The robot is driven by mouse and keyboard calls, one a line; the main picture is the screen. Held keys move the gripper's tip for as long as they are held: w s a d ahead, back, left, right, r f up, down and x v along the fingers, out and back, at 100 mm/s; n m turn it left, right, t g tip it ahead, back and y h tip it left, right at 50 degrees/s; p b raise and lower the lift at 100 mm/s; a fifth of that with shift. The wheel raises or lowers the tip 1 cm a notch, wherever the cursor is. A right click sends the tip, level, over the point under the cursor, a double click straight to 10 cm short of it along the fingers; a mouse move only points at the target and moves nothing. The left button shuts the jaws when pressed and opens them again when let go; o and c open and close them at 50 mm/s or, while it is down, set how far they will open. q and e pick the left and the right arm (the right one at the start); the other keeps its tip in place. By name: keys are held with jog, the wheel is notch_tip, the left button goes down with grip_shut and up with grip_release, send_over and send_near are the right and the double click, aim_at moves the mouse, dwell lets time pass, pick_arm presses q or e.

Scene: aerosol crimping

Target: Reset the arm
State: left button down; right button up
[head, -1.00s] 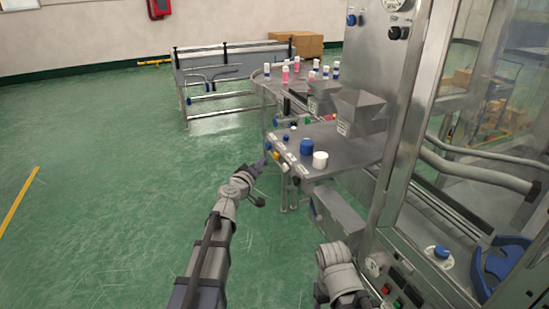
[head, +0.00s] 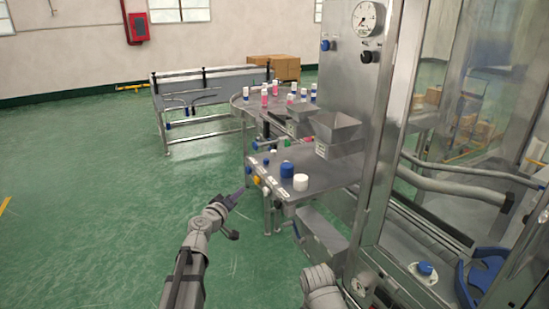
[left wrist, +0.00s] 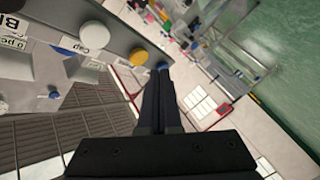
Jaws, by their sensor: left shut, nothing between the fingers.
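My left gripper (head: 236,195) is shut and empty, held just left of the front panel of the steel machine table (head: 335,176). It also shows in the left wrist view (left wrist: 160,78), its fingers together and pointing past the edge of a labelled button panel (left wrist: 60,42). No contact with a button can be made out. My right arm shows only in part at the bottom of the head view, and its gripper is out of view.
A blue cap (head: 287,170) and a white cap (head: 300,182) stand on the table. Steel hoppers (head: 336,134) and several small bottles are behind. A tall glass-fronted machine fills the right side. The green floor (head: 90,190) at left is clear.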

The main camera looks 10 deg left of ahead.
pick_arm(q)
jog(key=s+d+f+m+g+h, duration=0.2)
jog(key=s+d+f+m+g, duration=0.3)
jog(key=s+d, duration=0.4)
jog(key=s+d+f+m+g+h, duration=0.1)
jog(key=s+d+f+m+g, duration=0.2)
jog(key=s+d+f+g, duration=0.45)
jog(key=s+f+m+g+y, duration=0.1)
jog(key=s+f+g+y, duration=0.1)
jog(key=s, duration=0.6)
jog(key=s+a+f+m+g+y, duration=0.1)
jog(key=s+f+g+y, duration=0.1)
jog(key=s+f+y, duration=0.3)
jog(key=s+y, duration=0.1)
jog(key=s, duration=0.3)
